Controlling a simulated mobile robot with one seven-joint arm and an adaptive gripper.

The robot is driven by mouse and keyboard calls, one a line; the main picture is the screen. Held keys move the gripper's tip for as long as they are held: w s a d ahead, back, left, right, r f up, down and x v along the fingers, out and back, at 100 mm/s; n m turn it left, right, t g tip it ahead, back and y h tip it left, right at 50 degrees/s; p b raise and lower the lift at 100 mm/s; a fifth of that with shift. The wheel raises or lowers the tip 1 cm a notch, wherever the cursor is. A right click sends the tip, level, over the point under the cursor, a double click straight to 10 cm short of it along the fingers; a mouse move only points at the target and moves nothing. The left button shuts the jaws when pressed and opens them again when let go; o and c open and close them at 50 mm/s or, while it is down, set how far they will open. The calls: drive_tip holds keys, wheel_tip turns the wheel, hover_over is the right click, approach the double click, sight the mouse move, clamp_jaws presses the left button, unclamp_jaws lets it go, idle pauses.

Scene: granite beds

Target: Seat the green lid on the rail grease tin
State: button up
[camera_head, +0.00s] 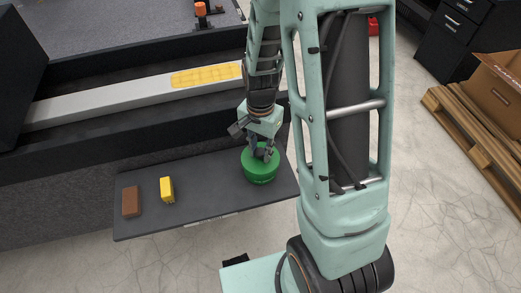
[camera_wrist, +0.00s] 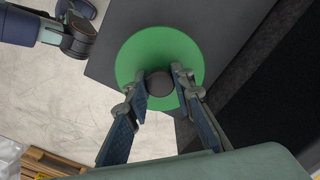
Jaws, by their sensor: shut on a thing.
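The green lid (camera_head: 258,157) is a round disc with a dark knob (camera_wrist: 159,84) at its centre. My gripper (camera_head: 260,150) points down at it, and its fingers are closed on both sides of the knob. The wrist view shows my gripper (camera_wrist: 160,77) and the lid (camera_wrist: 160,44) from above. A darker green tin body (camera_head: 262,180) shows directly under the lid in the head view, standing on the dark shelf (camera_head: 210,200). The lid looks level and lined up with it. I cannot tell whether a thin gap is left between them. The lid hides the tin in the wrist view.
A yellow block (camera_head: 167,189) and a brown block (camera_head: 131,201) stand on the shelf to the left. Behind is a pale rail (camera_head: 110,102) with a yellow pad (camera_head: 207,76). A wooden pallet (camera_head: 475,140) with a cardboard box (camera_head: 500,90) is at the right.

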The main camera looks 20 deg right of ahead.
sight(261, 151)
drive_tip(key=shift+f+b, duration=0.5)
drive_tip(key=shift+f, duration=0.25)
idle(0.4)
drive_tip(key=o, duration=1.1)
wheel_tip(261, 151, up, 12)
idle(0.3)
